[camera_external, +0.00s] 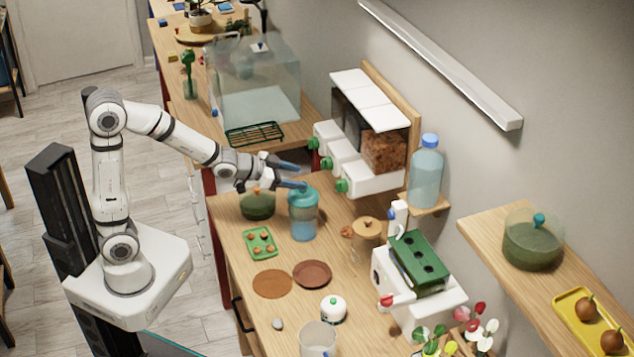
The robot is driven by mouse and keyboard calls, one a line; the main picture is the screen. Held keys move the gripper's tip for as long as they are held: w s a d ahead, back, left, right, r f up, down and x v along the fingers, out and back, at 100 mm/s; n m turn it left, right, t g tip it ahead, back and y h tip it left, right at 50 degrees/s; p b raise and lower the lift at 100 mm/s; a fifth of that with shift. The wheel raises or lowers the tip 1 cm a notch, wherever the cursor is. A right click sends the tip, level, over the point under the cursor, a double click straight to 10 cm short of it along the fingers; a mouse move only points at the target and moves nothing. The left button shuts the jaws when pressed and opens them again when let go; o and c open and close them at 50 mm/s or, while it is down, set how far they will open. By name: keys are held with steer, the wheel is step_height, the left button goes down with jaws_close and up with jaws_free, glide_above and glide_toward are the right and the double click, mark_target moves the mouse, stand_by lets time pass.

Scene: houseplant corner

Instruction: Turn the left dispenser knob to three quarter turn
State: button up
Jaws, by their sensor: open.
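A wall-mounted dispenser (365,183) has white lids, clear bins and a row of white outlets, each with a green knob. The left knob (313,143) is the farthest one, at the upper left of the row. The middle knob (327,163) and the right knob (341,185) are nearer. My gripper (300,176) is open and empty, with dark blue fingers pointing right towards the outlets. It appears above the worktop, short of the knobs and apart from the left one. The left knob's turn angle is too small to read.
A blue-lidded jar (303,216) and a green pot (257,205) stand below my gripper. A glass tank (255,85) and a green rack (254,133) are behind. A blue-capped bottle (426,172) stands right of the dispenser. Coasters (272,284) lie in front.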

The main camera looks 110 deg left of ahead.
steer(key=s+a+f+n+t+y+b, duration=0.1)
steer(key=s+a+f+y, duration=0.2)
steer(key=a, duration=0.6)
steer(key=n+t+y+b, duration=0.1)
steer(key=b, duration=0.1)
glide_toward(313, 143)
steer(key=a+f, duration=0.1)
steer(key=f, duration=0.1)
steer(key=p+x, duration=0.2)
steer(key=x, duration=0.5)
steer(key=shift+a+r+t, duration=0.3)
steer(key=shift+a+r, duration=0.05)
steer(key=shift+a, duration=0.05)
steer(key=shift+c, duration=0.5)
steer(key=c, duration=0.9)
steer(key=shift+b, duration=0.5)
